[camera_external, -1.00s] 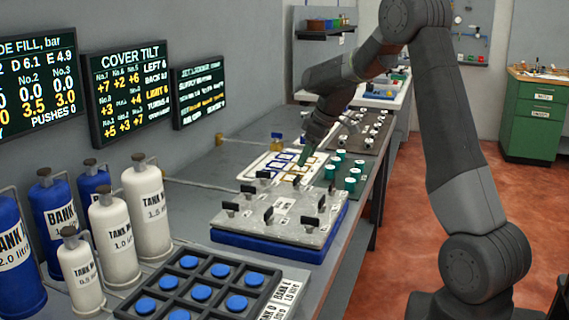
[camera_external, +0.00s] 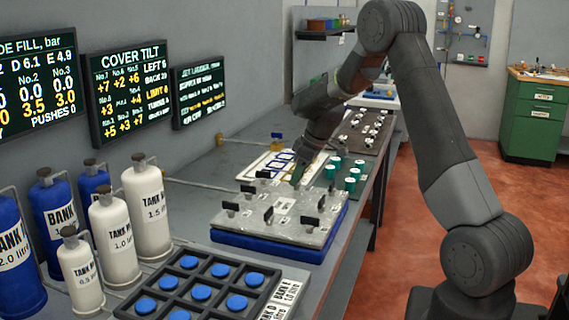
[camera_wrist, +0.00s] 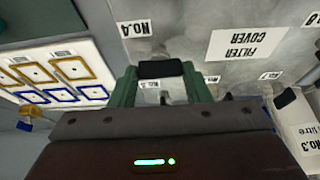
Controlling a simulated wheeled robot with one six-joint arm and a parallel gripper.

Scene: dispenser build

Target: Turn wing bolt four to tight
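The grey filter cover (camera_external: 285,208) lies on a blue base (camera_external: 262,243) on the bench, with several black wing bolts around its edge. My gripper (camera_external: 296,180) is low over the cover's far edge. In the wrist view its green fingers (camera_wrist: 162,88) stand apart, one on each side of a black wing bolt (camera_wrist: 162,69). I cannot tell whether they touch it. An upside-down No.4 label (camera_wrist: 133,28) is near this bolt, and another label, perhaps No.5 (camera_wrist: 150,85), shows between the fingers. Which number belongs to the bolt is unclear.
Other wing bolts stand close by, including one at the near edge (camera_external: 268,214). White tanks (camera_external: 147,208) and a black rack of blue caps (camera_external: 201,292) are nearer. A COVER TILT screen (camera_external: 128,92) hangs on the wall.

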